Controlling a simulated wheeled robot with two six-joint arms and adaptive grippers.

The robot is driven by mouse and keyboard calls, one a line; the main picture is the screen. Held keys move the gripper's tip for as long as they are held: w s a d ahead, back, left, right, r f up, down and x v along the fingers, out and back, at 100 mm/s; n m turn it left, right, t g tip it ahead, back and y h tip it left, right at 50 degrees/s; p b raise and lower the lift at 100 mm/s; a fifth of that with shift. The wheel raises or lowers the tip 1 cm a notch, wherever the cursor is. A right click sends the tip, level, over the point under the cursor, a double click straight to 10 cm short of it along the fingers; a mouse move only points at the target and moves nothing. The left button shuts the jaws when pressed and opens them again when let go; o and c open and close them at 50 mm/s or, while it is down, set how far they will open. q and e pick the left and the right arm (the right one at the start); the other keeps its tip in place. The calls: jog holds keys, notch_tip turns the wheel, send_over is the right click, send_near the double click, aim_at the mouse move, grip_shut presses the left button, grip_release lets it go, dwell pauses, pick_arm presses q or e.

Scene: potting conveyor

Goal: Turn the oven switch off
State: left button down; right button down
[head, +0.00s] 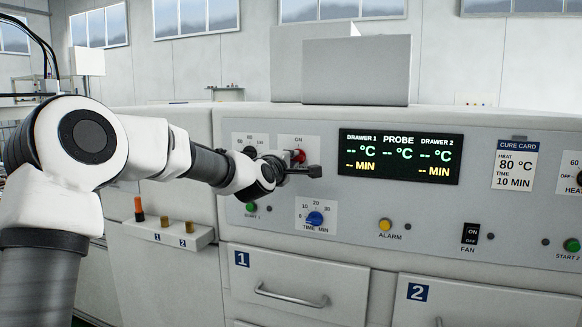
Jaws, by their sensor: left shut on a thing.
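The oven front panel (375,212) spans the middle and right of the head view. A red switch (299,156) sits on a white plate marked ON, near the panel's upper left. My left gripper (306,171) reaches in from the left, right at this switch, and is shut on it. The gripper hides the lower part of the plate and much of the switch, so its exact position is hard to read. The display (398,156) beside it shows dashes for both drawers and the probe. My right gripper is not in view.
Near the gripper are a dial (250,151), a green START 1 button (251,208) and a blue time knob (315,218). A yellow ALARM button (385,225) and black FAN switch (470,234) are farther right. Drawer 1 (300,278) is below. A small holder (160,233) stands at left.

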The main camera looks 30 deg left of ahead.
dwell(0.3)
pick_arm(q)
jog(key=c, duration=1.2)
grip_release()
jog(key=shift+w, duration=0.1)
jog(key=shift+o, duration=0.2)
jog(key=v, duration=0.7)
jog(key=shift+s, duration=0.25)
jog(key=shift+d+f, duration=0.1)
